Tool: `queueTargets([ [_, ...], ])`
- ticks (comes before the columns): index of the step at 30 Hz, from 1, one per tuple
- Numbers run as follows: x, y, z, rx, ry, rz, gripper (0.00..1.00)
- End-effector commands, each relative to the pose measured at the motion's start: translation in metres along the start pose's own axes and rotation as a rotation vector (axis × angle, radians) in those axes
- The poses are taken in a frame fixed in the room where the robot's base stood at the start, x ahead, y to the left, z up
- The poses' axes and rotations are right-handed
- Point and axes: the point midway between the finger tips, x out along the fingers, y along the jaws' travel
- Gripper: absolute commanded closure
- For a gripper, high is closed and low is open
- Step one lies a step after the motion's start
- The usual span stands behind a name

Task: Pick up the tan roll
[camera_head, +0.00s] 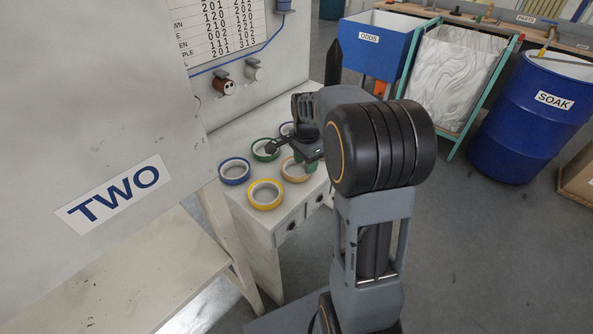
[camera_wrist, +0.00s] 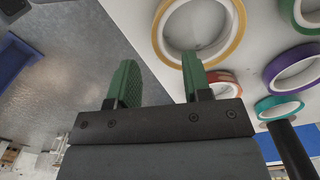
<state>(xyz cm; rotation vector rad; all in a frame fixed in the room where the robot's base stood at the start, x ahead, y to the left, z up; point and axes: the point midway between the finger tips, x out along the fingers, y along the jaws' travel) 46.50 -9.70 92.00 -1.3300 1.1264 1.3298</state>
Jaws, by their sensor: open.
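The tan roll (camera_head: 295,179) lies flat on the white cabinet top among other tape rolls. In the wrist view the tan roll (camera_wrist: 240,28) is large at the top, with its upper edge cut off by the frame. My gripper (camera_head: 309,160) is beside and above its right edge in the head view, partly hidden by my arm. In the wrist view my gripper (camera_wrist: 158,64) is open and empty, its green fingers apart. The right finger overlaps the lower edge of the tan roll in the picture; I cannot tell whether they touch. The left finger shows against the floor, past the cabinet edge.
A yellow roll (camera_head: 265,204), a blue roll (camera_head: 234,180) and a green roll (camera_head: 265,157) lie near the tan one. The wrist view also shows a red roll (camera_wrist: 229,90), a purple roll (camera_wrist: 272,76) and a teal roll (camera_wrist: 279,115). A wall panel stands behind.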

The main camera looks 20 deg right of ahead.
Motion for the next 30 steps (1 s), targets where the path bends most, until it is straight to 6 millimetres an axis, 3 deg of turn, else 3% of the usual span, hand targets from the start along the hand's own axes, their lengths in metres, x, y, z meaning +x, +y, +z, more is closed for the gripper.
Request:
queueTargets([
  [12,0.046,0.001,0.003,-0.001,-0.001,0.002,0.55],
  [23,0.053,0.001,0.003,-0.001,0.0,0.0,0.55],
  [30,0.053,0.001,0.003,-0.001,0.0,0.0,0.77],
])
